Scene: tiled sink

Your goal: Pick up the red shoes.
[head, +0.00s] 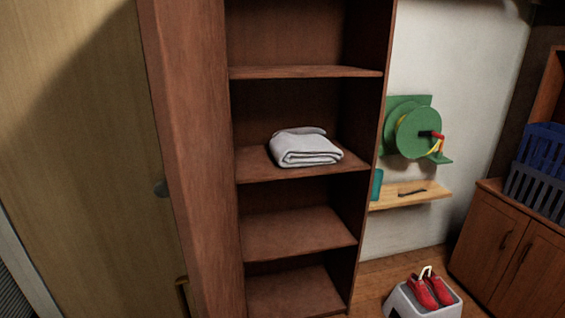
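The red shoes (430,289) sit side by side on top of a pale grey box-like stool or bin (399,303) at the lower right of the head view. A thin pale loop shows at their upper edge; I cannot tell what it is. The lower part of the box is cut off by the picture's bottom edge. My gripper is not in view.
A tall brown shelf unit (232,200) stands in the middle, with a folded white towel (305,149) on one shelf. A green hose reel (413,130) hangs above a small wooden wall shelf (400,198). A brown cabinet (509,250) with blue and grey baskets stands at right.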

